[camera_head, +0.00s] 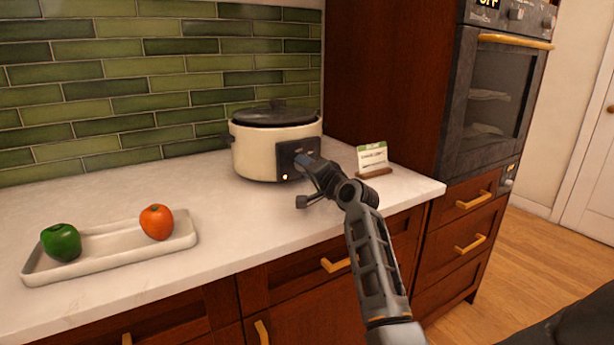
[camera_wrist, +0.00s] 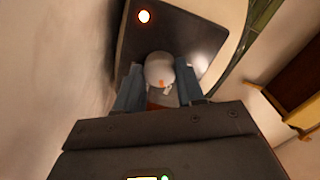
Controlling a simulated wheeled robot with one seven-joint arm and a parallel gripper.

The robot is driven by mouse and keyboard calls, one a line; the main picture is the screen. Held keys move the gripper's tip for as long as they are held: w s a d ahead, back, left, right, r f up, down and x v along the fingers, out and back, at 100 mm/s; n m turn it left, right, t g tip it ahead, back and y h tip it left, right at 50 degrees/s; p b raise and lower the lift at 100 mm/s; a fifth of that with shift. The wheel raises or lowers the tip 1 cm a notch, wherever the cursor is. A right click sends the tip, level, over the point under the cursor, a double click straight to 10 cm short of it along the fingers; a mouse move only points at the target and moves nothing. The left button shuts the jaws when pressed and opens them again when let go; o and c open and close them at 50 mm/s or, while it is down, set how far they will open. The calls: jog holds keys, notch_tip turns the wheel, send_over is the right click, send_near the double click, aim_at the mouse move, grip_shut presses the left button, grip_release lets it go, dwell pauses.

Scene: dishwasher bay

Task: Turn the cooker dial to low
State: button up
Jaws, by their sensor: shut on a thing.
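The cooker (camera_head: 262,148) is a cream slow cooker with a dark lid, standing on the white counter near the corner. Its dark control panel (camera_head: 291,153) faces the front right, and a small light glows orange on it. My gripper (camera_head: 303,160) is at this panel and hides the dial in the head view. In the wrist view the dial (camera_wrist: 159,69) is a round pale knob with a small orange mark. My gripper (camera_wrist: 160,88) is shut on the dial, one finger on each side. The panel light (camera_wrist: 144,16) shows at the top of the wrist view.
A small card (camera_head: 372,157) on a wooden stand is right of the cooker. A white tray (camera_head: 110,257) with a green pepper (camera_head: 61,242) and a red-orange fruit or vegetable (camera_head: 157,222) lies at left. The wall oven (camera_head: 492,95) is at right. The counter between tray and cooker is clear.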

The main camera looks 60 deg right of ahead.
jog(key=shift+f+n+b, duration=0.15)
jog(key=shift+n+b, duration=0.35)
jog(key=shift+n, duration=0.4)
jog(key=o, duration=1)
jog(key=shift+o, duration=0.2)
jog(key=v, duration=0.7)
jog(key=shift+s+a, duration=0.2)
jog(key=shift+s, duration=0.15)
